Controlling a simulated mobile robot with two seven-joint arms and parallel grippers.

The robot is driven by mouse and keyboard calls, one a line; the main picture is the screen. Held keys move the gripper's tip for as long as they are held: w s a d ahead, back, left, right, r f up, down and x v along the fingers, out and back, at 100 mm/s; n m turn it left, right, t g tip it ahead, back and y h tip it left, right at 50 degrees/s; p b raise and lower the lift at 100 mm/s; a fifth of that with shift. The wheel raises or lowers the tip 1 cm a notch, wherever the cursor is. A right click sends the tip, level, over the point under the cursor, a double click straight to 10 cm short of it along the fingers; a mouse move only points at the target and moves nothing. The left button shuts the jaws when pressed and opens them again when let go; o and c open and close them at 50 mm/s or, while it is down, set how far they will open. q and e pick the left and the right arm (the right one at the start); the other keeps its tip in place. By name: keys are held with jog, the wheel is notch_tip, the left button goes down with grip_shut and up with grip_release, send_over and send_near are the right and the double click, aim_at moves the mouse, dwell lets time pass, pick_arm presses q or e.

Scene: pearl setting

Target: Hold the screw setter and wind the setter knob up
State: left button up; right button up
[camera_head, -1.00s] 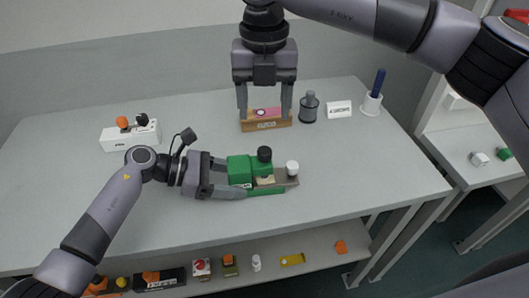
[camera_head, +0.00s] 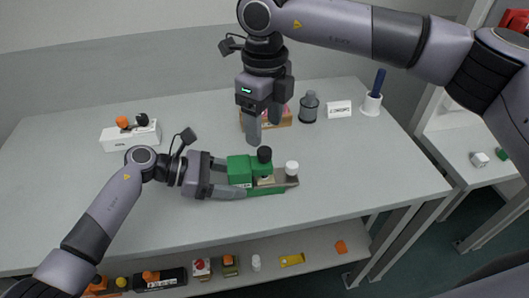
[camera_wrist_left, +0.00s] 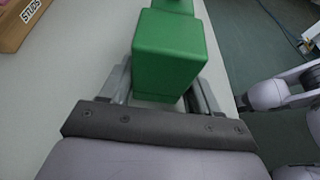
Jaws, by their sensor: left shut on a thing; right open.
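The screw setter is a green block-like tool (camera_head: 239,169) on the table, with a black knob (camera_head: 264,154) on top and a white knob (camera_head: 291,168) at its right end. I cannot tell which of them is the setter knob. My left gripper (camera_head: 232,183) is shut on the green body from the left; the left wrist view shows the green block (camera_wrist_left: 168,48) between the fingers. My right gripper (camera_head: 264,138) is open and empty, pointing down above the table, just behind the black knob and apart from it.
A wooden box (camera_head: 287,119) stands behind my right gripper. A grey canister (camera_head: 309,107), a white label card (camera_head: 339,110) and a white cup with a blue handle (camera_head: 372,103) stand at the back right. A white box (camera_head: 131,136) is at left. The table front is clear.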

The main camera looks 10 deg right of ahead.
aim_at(264, 149)
jog(key=shift+f, duration=3.2)
jog(key=c, duration=1)
jog(key=n, duration=1.9)
jog(key=shift+n, duration=0.3)
